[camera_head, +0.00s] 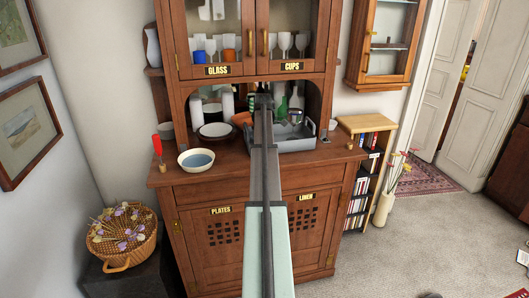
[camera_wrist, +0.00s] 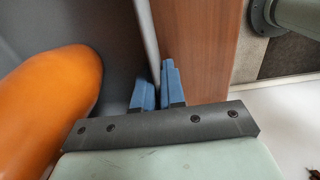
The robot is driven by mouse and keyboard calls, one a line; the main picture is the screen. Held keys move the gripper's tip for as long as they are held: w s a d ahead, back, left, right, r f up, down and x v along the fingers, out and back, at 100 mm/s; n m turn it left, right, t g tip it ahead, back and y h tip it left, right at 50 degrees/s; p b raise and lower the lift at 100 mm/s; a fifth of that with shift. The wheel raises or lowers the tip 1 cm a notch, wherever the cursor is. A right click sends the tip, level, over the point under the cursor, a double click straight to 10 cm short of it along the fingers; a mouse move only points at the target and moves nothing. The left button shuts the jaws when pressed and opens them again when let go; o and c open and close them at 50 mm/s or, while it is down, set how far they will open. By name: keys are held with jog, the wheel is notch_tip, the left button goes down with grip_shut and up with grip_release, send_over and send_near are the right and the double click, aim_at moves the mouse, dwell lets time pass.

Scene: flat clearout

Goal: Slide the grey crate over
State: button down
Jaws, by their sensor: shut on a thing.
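The grey crate (camera_head: 297,145) stands on the sideboard's counter, right of and partly behind my arm. It holds a green bottle (camera_head: 280,108), a can (camera_head: 295,116) and other items. An orange-brown thing (camera_head: 241,118) shows at its left end. In the wrist view, the blue fingertips of my gripper (camera_wrist: 157,88) are shut on the thin grey wall of the crate (camera_wrist: 147,25), one on each side. A large orange rounded thing (camera_wrist: 48,95) lies beside the fingers, on the crate's inner side. In the head view, my arm hides the crate's left part and the fingertips.
A bowl (camera_head: 196,160) and a red-topped item (camera_head: 157,146) stand on the counter (camera_head: 235,163) at the left. Plates (camera_head: 215,131) stand behind, left of the crate. Hutch posts and cupboards enclose the niche. Some counter is bare at the right front.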

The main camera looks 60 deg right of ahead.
jog(key=shift+w+d, duration=0.5)
jog(key=c, duration=1.1)
grip_release()
notch_tip(320, 180, up, 14)
jog(key=shift+f, duration=0.1)
